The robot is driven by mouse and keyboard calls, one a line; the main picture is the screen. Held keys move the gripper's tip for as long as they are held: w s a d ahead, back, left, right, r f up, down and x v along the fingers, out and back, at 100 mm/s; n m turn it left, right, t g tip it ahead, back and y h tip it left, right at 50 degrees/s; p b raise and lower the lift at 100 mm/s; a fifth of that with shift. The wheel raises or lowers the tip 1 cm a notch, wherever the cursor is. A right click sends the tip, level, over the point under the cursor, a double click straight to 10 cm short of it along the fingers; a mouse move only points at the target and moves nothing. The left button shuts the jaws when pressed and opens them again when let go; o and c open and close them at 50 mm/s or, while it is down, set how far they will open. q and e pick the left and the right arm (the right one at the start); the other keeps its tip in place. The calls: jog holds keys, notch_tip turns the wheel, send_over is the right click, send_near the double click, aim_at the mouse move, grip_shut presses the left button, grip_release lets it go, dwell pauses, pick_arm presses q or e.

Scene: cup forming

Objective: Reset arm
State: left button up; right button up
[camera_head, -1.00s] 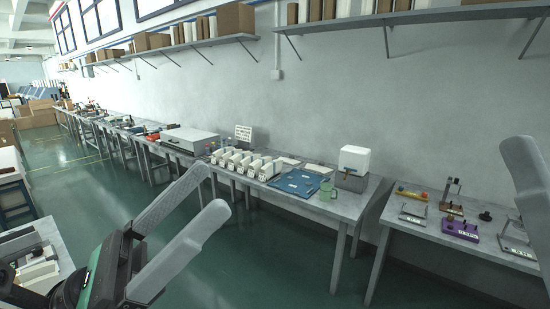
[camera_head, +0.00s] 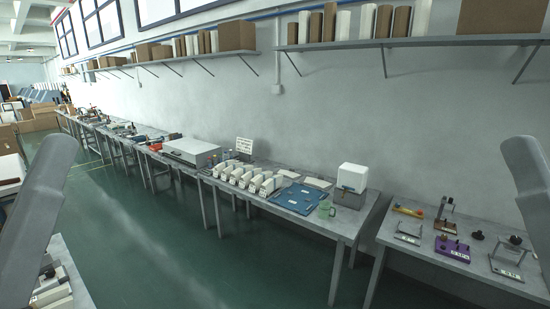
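Nothing is seen held in either. Both appear in front of the workbenches and touch nothing that I can see.
A long grey bench holds a row of white devices (camera_head: 246,178), a blue tray (camera_head: 298,198), a green cup (camera_head: 326,209) and a white box-shaped machine (camera_head: 352,178). A purple fixture (camera_head: 452,248) lies on the right bench. The green floor (camera_head: 190,260) between is clear.

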notch_tip(320, 180, up, 20)
jog(key=p, duration=1.6)
